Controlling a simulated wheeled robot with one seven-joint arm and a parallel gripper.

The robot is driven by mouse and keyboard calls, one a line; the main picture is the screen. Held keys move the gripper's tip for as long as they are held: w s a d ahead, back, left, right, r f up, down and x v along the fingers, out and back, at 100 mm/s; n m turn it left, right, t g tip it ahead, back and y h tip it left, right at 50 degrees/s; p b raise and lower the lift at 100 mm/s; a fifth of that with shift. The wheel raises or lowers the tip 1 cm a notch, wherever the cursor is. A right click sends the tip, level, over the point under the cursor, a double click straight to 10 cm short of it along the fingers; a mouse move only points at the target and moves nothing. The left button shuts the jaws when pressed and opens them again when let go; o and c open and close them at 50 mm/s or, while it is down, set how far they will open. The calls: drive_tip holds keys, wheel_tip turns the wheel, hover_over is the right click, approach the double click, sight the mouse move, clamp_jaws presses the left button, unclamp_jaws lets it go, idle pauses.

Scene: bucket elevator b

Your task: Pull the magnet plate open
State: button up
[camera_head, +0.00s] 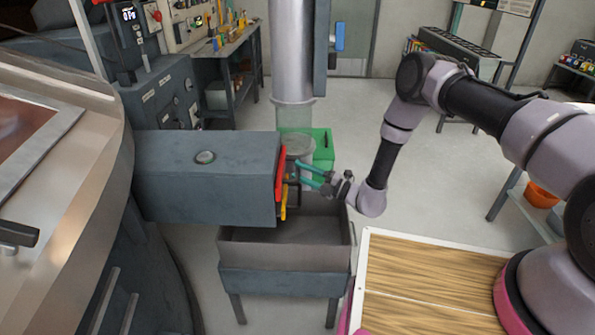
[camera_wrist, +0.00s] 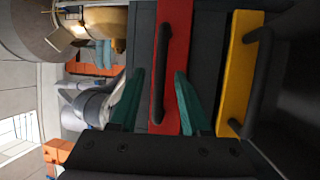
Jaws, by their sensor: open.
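A red plate (camera_head: 280,170) with a black bar handle is on the end face of a grey box-shaped housing (camera_head: 208,180). A yellow plate (camera_head: 284,204) with its own black handle sits below it. The pictures do not label either one as the magnet plate. My gripper (camera_head: 301,172) is open in front of the end face. In the wrist view, its teal fingers (camera_wrist: 160,82) stand on either side of the red plate's handle (camera_wrist: 162,75). The yellow plate (camera_wrist: 238,70) is right of the fingers there. Contact with the handle cannot be told.
An open grey metal bin (camera_head: 285,260) stands below the housing. A green box (camera_head: 322,148) and a vertical pipe (camera_head: 292,50) are behind my gripper. A large metal vessel (camera_head: 95,140) stands at left. The floor at centre right is open.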

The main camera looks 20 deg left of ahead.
drive_tip(key=shift+x, duration=0.85)
clamp_jaws()
idle(0.8)
